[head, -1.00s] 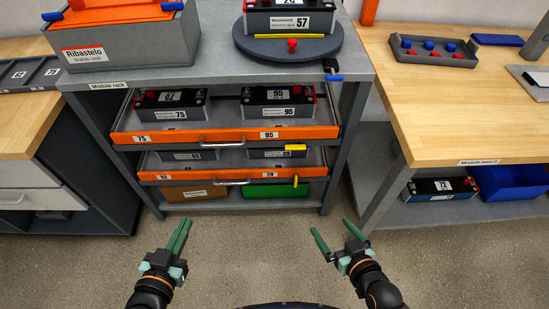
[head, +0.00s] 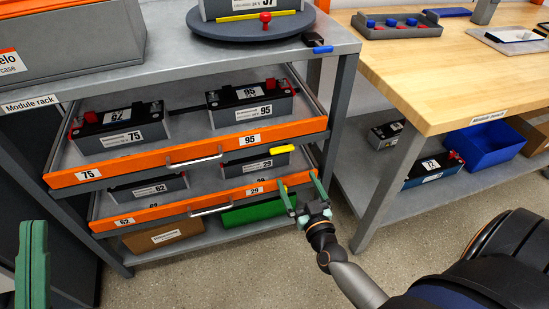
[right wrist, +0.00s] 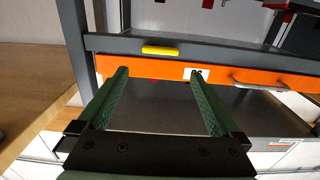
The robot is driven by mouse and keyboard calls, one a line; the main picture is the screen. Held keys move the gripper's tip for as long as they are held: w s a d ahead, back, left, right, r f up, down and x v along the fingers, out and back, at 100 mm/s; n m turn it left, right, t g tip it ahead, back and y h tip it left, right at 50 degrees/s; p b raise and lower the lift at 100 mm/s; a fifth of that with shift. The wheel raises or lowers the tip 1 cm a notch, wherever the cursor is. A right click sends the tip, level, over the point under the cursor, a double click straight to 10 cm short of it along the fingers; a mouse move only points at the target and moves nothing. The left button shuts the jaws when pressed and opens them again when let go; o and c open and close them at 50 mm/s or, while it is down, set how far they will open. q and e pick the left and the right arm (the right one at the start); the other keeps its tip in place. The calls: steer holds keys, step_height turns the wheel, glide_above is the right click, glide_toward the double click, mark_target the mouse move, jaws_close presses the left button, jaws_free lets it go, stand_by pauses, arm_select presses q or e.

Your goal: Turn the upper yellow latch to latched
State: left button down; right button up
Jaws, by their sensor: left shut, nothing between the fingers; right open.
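The upper yellow latch (head: 283,150) lies level at the right end of the rack, just below the upper orange drawer front. A lower yellow latch (head: 285,189) shows partly behind my right gripper. My right gripper (head: 302,187) is open and empty, in front of the lower drawer's right end, below the upper latch. In the right wrist view, a level yellow latch (right wrist: 160,50) lies on a grey rail beyond my open fingers (right wrist: 158,75), apart from them; I cannot tell which latch it is. My left gripper (head: 33,240) is shut and empty at the left edge.
The upper drawer front (head: 205,155) and lower drawer front (head: 180,212) have metal handles and hold battery modules. A turntable (head: 252,28) stands on the rack top. A wooden bench (head: 450,75) is at right, with a blue bin (head: 487,145) below. Floor between is clear.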

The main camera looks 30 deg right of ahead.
steer(key=b, duration=0.1)
glide_toward(283, 152)
steer(key=w, duration=0.2)
arm_select(q)
steer(key=shift+s+d+r+m+h+b, duration=0.15)
steer(key=shift+s+r+m+h+b, duration=0.3)
steer(key=shift+s+m+h, duration=0.45)
steer(key=shift+s+d+r+m+h+b, duration=0.15)
steer(key=shift+s+r+m+h+b, duration=0.35)
steer(key=shift+h, duration=0.6)
arm_select(e)
steer(key=shift+d+x, duration=0.15)
steer(key=shift+x, duration=1.5)
steer(key=shift+d+x, duration=0.1)
steer(key=shift+x, duration=1.5)
arm_select(q)
steer(key=shift+s, duration=0.2)
arm_select(e)
steer(key=c, duration=1)
